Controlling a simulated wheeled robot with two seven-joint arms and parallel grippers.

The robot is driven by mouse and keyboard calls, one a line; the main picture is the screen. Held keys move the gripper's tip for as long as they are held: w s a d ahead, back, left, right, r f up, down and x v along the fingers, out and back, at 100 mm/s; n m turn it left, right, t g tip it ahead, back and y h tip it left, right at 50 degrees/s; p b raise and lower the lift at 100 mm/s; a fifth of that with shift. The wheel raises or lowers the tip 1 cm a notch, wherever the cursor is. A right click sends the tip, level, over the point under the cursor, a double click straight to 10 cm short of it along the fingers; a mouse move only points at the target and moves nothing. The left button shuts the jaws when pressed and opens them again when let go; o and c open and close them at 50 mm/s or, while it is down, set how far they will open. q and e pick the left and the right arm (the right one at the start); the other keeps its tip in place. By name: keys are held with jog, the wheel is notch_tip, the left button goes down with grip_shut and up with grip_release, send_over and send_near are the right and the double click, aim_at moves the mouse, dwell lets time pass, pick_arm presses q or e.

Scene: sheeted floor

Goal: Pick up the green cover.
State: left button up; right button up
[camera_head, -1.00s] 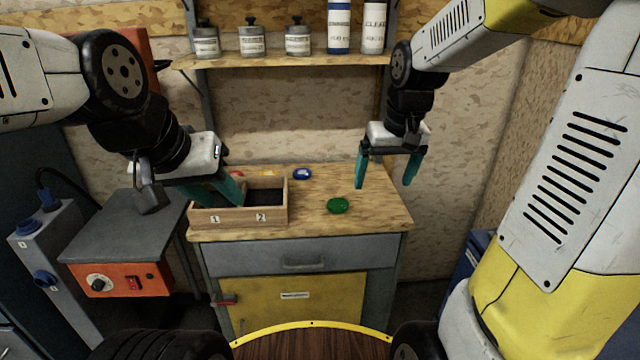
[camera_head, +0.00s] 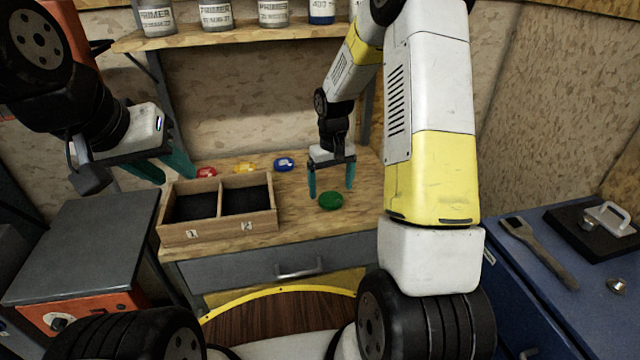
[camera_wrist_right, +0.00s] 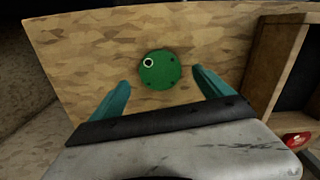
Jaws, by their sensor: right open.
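The green cover (camera_head: 330,200) is a round disc lying flat on the wooden tabletop, right of the two-compartment box. My right gripper (camera_head: 331,192) is open and empty, with its teal fingers close above and behind the cover. In the right wrist view, the green cover (camera_wrist_right: 159,70) lies ahead of and between the two open fingertips (camera_wrist_right: 162,82), and does not look gripped. My left gripper (camera_head: 178,172) is at the left, above the table edge beside the box, with teal fingers apart and nothing between them.
The wooden box (camera_head: 220,228) with compartments 1 and 2 stands left of the cover. Red (camera_head: 206,172), yellow (camera_head: 244,167) and blue (camera_head: 284,163) covers lie behind it. A shelf with cans (camera_head: 216,28) is above. A blue cabinet (camera_head: 540,300) with a brush stands at the right.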

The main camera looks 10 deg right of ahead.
aim_at(331, 198)
jog(key=shift+f, duration=1.6)
jog(key=c, duration=1.7)
jog(key=shift+r, duration=0.15)
